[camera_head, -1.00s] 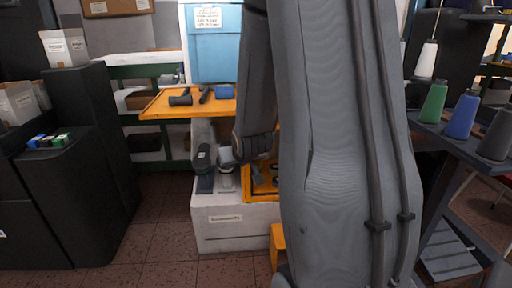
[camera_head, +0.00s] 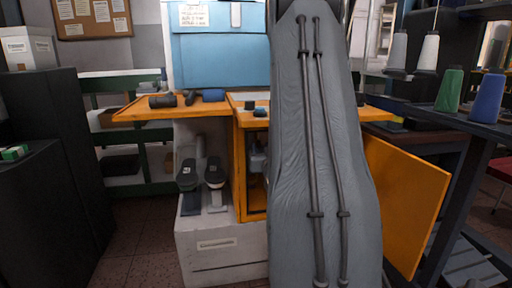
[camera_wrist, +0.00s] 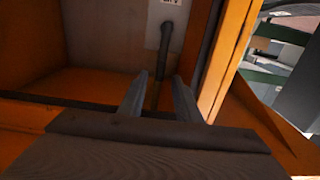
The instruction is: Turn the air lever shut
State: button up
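In the wrist view, the dark air lever (camera_wrist: 166,48) hangs down from a pale labelled plate (camera_wrist: 178,14) on the back wall inside an orange cabinet. Its lower end reaches down between the fingers of my gripper (camera_wrist: 158,92). The fingers are apart, one on each side of the lever; I cannot tell whether either touches it. In the head view, the orange cabinet (camera_head: 240,175) stands partly open to sight. My own arm covers most of its opening, and my gripper and the lever are hidden there.
The orange cabinet door (camera_head: 405,205) stands open on the right. A white base unit (camera_head: 222,245) with shoe-shaped parts is left of the opening. A dark cabinet (camera_head: 60,150) stands far left. A rack with green (camera_head: 450,90) and blue (camera_head: 487,98) thread cones is at right.

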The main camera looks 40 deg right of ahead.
aim_at(259, 144)
jog(key=shift+b+x, duration=0.5)
jog(key=shift+x, duration=2.2)
grip_shut()
